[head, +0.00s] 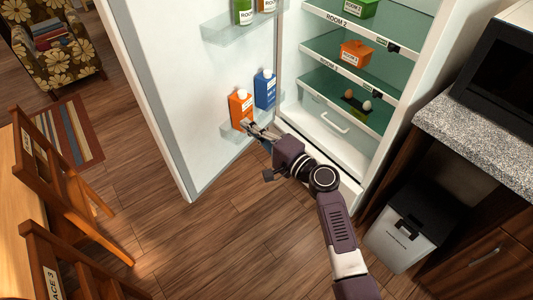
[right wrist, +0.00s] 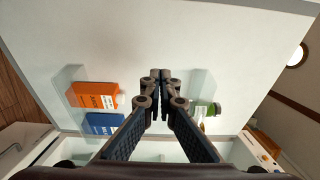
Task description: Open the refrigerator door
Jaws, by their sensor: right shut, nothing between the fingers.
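The refrigerator door (head: 175,75) stands wide open, swung out to the left, with its inner side and shelves facing me. The refrigerator's inside shows green-backed shelves (head: 325,82) and a white drawer (head: 322,128). My right gripper (head: 249,127) is shut and empty, in front of the lower door shelf beside an orange carton (head: 240,108). In the right wrist view the shut fingertips (right wrist: 160,75) point toward the door's inner face (right wrist: 190,35). I cannot tell whether they touch it. The door's handle is hidden. My left gripper is not in view.
A blue carton (head: 265,88) stands by the orange one. A grey bin (head: 402,238) and a granite counter (head: 470,135) are at the right. Wooden chairs (head: 60,190) stand at the left. Floor (head: 215,235) below the door is clear.

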